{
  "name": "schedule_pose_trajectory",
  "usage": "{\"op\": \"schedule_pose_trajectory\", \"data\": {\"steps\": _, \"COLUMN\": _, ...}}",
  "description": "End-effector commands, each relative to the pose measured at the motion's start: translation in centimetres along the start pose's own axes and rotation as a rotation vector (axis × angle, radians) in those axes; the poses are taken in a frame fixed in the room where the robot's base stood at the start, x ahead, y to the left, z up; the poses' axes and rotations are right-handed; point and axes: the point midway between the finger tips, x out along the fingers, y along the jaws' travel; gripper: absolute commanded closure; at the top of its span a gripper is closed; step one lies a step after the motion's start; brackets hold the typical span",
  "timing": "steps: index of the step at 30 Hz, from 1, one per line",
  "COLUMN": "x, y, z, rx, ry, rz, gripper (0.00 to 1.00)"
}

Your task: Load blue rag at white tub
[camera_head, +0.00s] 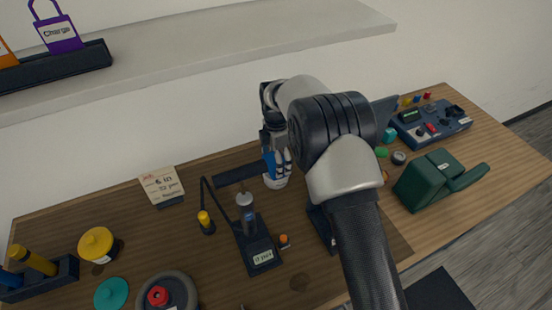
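My arm reaches up from the bottom right and bends over the wooden bench. My gripper (273,142) points down near the middle of the bench, partly hidden by my own wrist. Its fingers are too small and covered to show whether they are open or shut. A small white tub (276,182) stands directly below my gripper. A blue patch (269,160), possibly the blue rag, shows at the gripper's tip just above the tub. I cannot tell whether it is held, or resting in the tub. White finger-like shapes are beside it.
A black stand with a label (262,257) is left of my arm. A note card (162,184), yellow pot (97,244) and teal lid (111,294) lie left. A green case (428,180) and control box (432,122) stand right. A shelf (200,45) is above.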

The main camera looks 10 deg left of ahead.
Motion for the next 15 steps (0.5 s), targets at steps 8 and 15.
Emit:
{"op": "schedule_pose_trajectory", "data": {"steps": 8, "x": 0.30, "y": 0.00, "z": 0.00, "rx": 0.000, "ry": 0.000, "rz": 0.000, "gripper": 0.36}}
{"op": "schedule_pose_trajectory", "data": {"steps": 15, "x": 0.59, "y": 0.00, "z": 0.00, "rx": 0.000, "ry": 0.000, "rz": 0.000, "gripper": 0.36}}
